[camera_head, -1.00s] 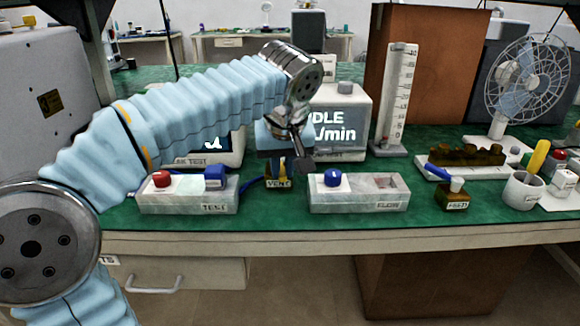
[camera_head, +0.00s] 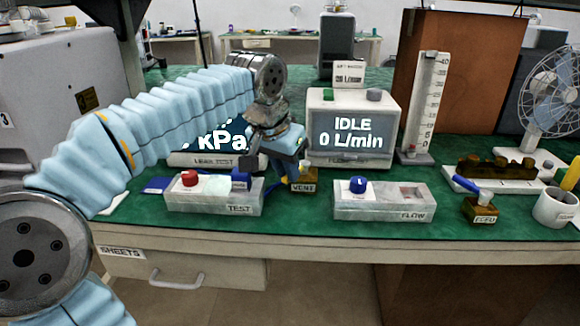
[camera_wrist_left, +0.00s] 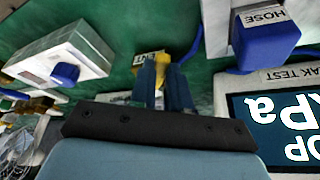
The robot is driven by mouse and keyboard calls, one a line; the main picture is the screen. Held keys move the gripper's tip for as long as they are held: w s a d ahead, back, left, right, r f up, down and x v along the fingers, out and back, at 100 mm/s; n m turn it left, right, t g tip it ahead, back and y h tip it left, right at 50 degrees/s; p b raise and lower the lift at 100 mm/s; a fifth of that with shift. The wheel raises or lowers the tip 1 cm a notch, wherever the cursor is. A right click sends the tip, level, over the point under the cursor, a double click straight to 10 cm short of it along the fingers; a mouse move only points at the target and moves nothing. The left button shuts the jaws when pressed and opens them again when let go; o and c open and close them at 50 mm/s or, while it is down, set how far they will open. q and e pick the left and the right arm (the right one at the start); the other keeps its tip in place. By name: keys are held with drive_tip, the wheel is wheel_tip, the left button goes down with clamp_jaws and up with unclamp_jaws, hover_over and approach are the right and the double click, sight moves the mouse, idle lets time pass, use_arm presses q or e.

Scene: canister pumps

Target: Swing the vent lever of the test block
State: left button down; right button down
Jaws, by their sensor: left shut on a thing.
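The small brown test block labelled VENT (camera_head: 304,181) stands on the green bench top, between the TEST box and the FLOW box. My left gripper (camera_head: 291,172) is down at this block, coming from behind and above. In the left wrist view my left gripper (camera_wrist_left: 161,78) has its two fingers close together, shut on the yellow vent lever (camera_wrist_left: 162,73). The VENT label (camera_wrist_left: 148,58) shows just beyond the fingertips. The fingers hide much of the lever and block. My right gripper is not in view.
The TEST box (camera_head: 208,197) with a red knob is left of the block. The FLOW box (camera_head: 382,204) with a blue knob is right. The IDLE flow meter (camera_head: 355,138) and the leak test display (camera_head: 212,142) stand behind. A blue hose (camera_wrist_left: 190,50) runs beside the block.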

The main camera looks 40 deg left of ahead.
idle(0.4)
use_arm(q)
drive_tip(key=c, duration=1.1)
unclamp_jaws()
drive_tip(key=p+v, duration=0.2)
drive_tip(key=v, duration=1.2)
drive_tip(key=shift+w+a, duration=0.1)
drive_tip(key=shift+f, duration=0.1)
